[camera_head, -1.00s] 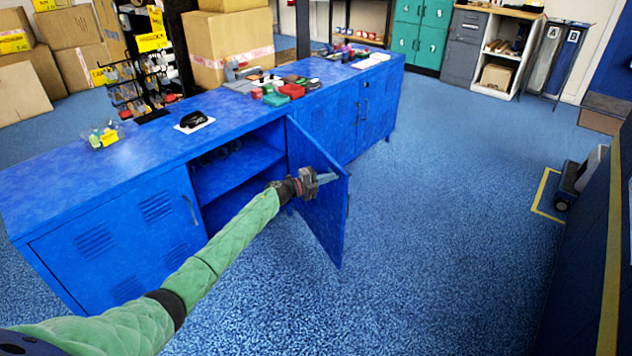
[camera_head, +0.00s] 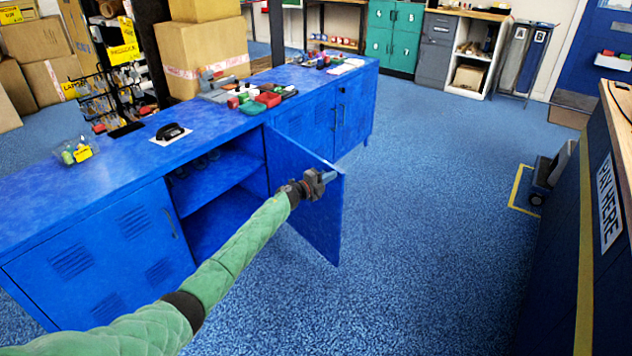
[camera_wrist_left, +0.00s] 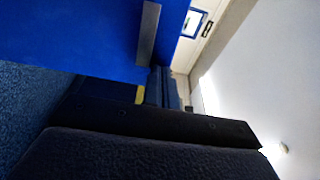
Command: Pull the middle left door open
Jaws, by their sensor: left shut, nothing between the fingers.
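The blue cabinet door (camera_head: 308,205) stands swung out from the long blue cabinet (camera_head: 130,250), baring an inner shelf (camera_head: 225,172). My left gripper (camera_head: 328,177) is shut with nothing in it. It lies at the inner face of the open door, near its free edge; I cannot tell whether it touches. The left wrist view shows a blue panel, likely the door (camera_wrist_left: 80,40), with a grey strip (camera_wrist_left: 148,34) along its edge. My right gripper is not in view.
The closed door (camera_head: 100,260) to the left has a handle. Cartons, a wire rack and small goods stand on or behind the cabinet top. The blue floor (camera_head: 430,190) right of the door is clear. A counter (camera_head: 610,170) stands at the far right.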

